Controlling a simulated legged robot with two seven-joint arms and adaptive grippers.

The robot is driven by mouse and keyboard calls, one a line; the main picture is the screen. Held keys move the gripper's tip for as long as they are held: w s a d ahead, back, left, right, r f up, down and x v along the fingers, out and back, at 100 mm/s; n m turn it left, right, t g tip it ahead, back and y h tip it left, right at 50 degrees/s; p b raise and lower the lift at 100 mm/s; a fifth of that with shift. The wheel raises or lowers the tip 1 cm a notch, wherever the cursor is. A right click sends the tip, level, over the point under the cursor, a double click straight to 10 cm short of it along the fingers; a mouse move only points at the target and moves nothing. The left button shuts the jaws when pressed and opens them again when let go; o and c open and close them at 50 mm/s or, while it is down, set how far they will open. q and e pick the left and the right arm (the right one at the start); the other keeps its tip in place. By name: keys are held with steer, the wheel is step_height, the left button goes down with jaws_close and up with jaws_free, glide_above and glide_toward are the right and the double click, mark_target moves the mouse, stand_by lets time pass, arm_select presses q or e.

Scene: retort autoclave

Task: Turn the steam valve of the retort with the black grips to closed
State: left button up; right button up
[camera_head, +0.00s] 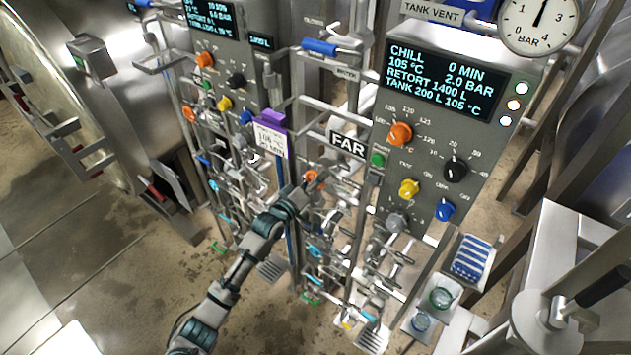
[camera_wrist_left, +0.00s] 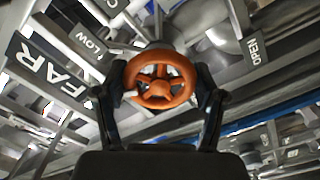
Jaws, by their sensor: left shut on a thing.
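An orange handwheel (camera_wrist_left: 161,80) with spokes fills the middle of the left wrist view. My left gripper (camera_wrist_left: 160,90) has one dark finger on each side of its rim and is shut on it. In the head view my left arm reaches in from below to the pipework, and the left gripper (camera_head: 299,191) is at the small orange wheel (camera_head: 312,176), partly hiding it. A FAR sign (camera_head: 347,144) is just above right, and it also shows in the left wrist view (camera_wrist_left: 48,69). An OPEN label (camera_wrist_left: 254,50) is right of the wheel. My right gripper is not in view.
A control panel (camera_head: 440,140) with knobs and a CHILL screen (camera_head: 440,80) stands at the right, another (camera_head: 215,60) at the upper left. Dense pipes and small valves surround the wheel. Blue grips (camera_head: 320,47) show at the top, a black grip (camera_head: 605,287) at lower right.

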arm_select(q)
steer(key=m, duration=0.2)
steer(key=f+m, duration=0.1)
steer(key=shift+s+f+m, duration=0.1)
steer(key=shift+m, duration=0.3)
steer(key=m, duration=0.2)
steer(key=shift+m, duration=0.4)
steer(key=m, duration=0.3)
steer(key=shift+a, duration=0.1)
steer(key=shift+m+p, duration=0.35)
steer(key=shift+m, duration=1.35)
steer(key=o, duration=1)
steer(key=shift+o, duration=0.7)
steer(key=shift+r, duration=0.3)
